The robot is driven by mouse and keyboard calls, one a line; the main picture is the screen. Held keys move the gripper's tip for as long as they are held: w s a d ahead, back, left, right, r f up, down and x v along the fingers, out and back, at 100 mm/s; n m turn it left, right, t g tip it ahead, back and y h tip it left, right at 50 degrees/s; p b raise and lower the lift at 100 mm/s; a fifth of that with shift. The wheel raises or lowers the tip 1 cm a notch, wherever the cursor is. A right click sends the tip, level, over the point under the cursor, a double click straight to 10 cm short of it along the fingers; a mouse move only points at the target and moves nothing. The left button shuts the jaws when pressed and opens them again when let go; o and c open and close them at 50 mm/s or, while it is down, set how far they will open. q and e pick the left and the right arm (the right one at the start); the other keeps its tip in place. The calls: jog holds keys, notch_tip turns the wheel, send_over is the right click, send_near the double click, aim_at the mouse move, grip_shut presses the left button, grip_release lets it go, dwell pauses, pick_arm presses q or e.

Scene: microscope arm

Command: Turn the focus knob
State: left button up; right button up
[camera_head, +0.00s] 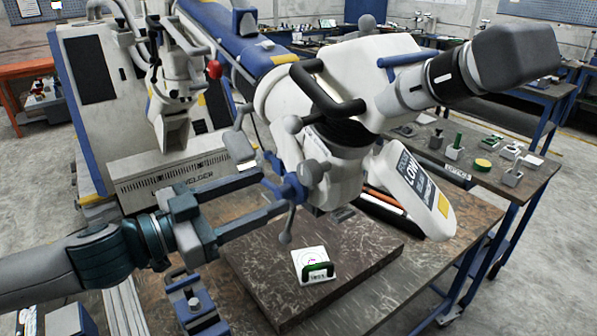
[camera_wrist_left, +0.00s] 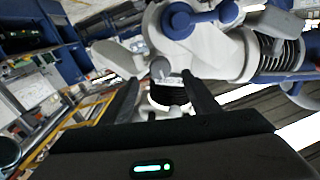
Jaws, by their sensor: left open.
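The large white microscope head (camera_head: 345,75) hangs over the workbench. What looks like the focus knob (camera_head: 310,172) is a blue-grey hub with ball-ended spokes on its left side, below the black handle. My left gripper (camera_head: 272,192) is open, its two fingers pointing right at the hub and close to it. In the left wrist view, my left gripper's fingers (camera_wrist_left: 163,97) stand apart on either side of a dark round part and a grey ball end (camera_wrist_left: 160,68). I cannot tell whether they touch. My right gripper is not in view.
A dark stone slab (camera_head: 345,275) with a small white block (camera_head: 313,266) lies below the gripper. A white and blue welder cabinet (camera_head: 170,180) stands behind my left arm. A white labelled panel (camera_head: 412,190) hangs at the right. Another bench (camera_head: 520,190) holds small parts.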

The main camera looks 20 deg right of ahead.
aim_at(302, 177)
pick_arm(q)
jog(key=p+x, duration=0.2)
jog(key=x, duration=0.5)
jog(key=shift+w+d, duration=0.1)
jog(key=shift+d, duration=0.35)
jog(key=shift+w+d+f, duration=0.1)
jog(key=shift+d, duration=0.05)
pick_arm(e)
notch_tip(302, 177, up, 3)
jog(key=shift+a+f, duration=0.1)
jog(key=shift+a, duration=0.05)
pick_arm(q)
jog(key=c, duration=1)
